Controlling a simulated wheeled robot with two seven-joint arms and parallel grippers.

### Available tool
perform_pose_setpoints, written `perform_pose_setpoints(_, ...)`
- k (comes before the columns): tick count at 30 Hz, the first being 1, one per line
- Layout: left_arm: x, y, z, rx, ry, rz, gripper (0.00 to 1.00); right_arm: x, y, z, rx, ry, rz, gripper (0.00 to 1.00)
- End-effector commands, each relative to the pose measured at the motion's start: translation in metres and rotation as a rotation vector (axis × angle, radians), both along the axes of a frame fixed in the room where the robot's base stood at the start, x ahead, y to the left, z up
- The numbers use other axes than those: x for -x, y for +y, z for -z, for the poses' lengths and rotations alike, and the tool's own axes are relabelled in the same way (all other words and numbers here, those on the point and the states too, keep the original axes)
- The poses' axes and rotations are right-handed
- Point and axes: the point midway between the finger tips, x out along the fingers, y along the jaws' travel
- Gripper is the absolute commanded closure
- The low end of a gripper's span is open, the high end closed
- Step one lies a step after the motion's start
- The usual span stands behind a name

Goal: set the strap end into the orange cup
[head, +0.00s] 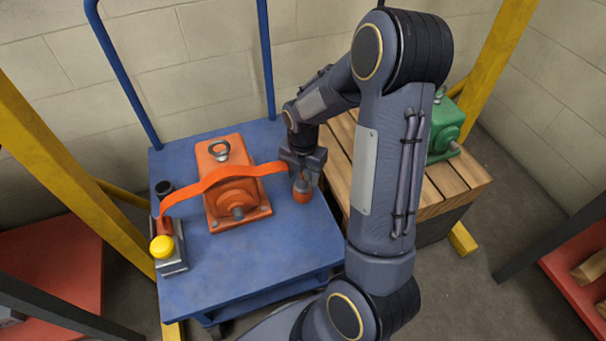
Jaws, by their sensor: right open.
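An orange strap (225,177) runs over the top of an orange motor (237,190) on the blue cart. Its left part drops beside a block with a yellow knob (162,246). Its right end reaches my right gripper (302,174), where the gripper partly hides it. My right gripper is open and points down at the cart's right side. A small rounded orange thing (303,191), which looks like the orange cup, shows directly below its fingers. I cannot tell whether the strap end sits in it. My left gripper is out of view.
The blue cart top (265,262) is clear in front of the motor. A small dark cylinder (164,188) stands at its left edge. A wooden pallet (455,185) with a green motor (444,130) stands to the right. Yellow posts and a blue rail frame the area.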

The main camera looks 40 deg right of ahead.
Motion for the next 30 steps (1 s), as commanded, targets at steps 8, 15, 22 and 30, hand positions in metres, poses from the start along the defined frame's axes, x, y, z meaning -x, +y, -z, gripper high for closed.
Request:
perform_pose_setpoints(8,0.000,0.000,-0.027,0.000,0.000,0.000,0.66,-0.001,-0.001,-0.066,0.001,-0.006,0.000,0.48)
perform_pose_setpoints(15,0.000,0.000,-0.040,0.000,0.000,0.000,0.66,-0.001,0.000,-0.105,0.001,-0.005,0.000,0.48)
perform_pose_setpoints(22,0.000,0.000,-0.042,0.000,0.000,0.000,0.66,0.006,0.006,-0.126,-0.019,-0.026,0.095,0.48)
perform_pose_setpoints(30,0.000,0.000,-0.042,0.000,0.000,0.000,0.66,0.070,0.058,-0.189,-0.254,-0.136,0.907,0.48)
